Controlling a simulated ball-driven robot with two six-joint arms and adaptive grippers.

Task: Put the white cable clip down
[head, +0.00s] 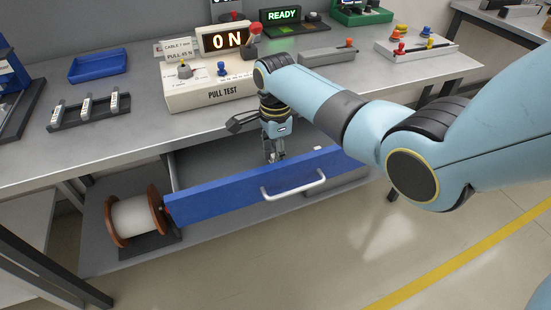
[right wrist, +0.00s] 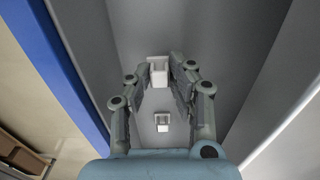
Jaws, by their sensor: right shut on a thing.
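My right gripper (head: 273,157) reaches down into the open blue-fronted drawer (head: 250,184). In the right wrist view the gripper (right wrist: 160,75) is shut on a white cable clip (right wrist: 158,70), held between its fingertips above the grey drawer floor. I cannot tell how far above the floor the clip is. A second small white clip (right wrist: 162,122) lies on the drawer floor, apart from the fingers. My left gripper is not in view.
The bench edge overhangs the drawer's back. A pull test box (head: 215,92), a black rack (head: 90,112) and a blue tray (head: 98,67) stand on the bench. A cable spool (head: 135,218) sits left of the drawer. The drawer handle (head: 293,188) sticks out in front.

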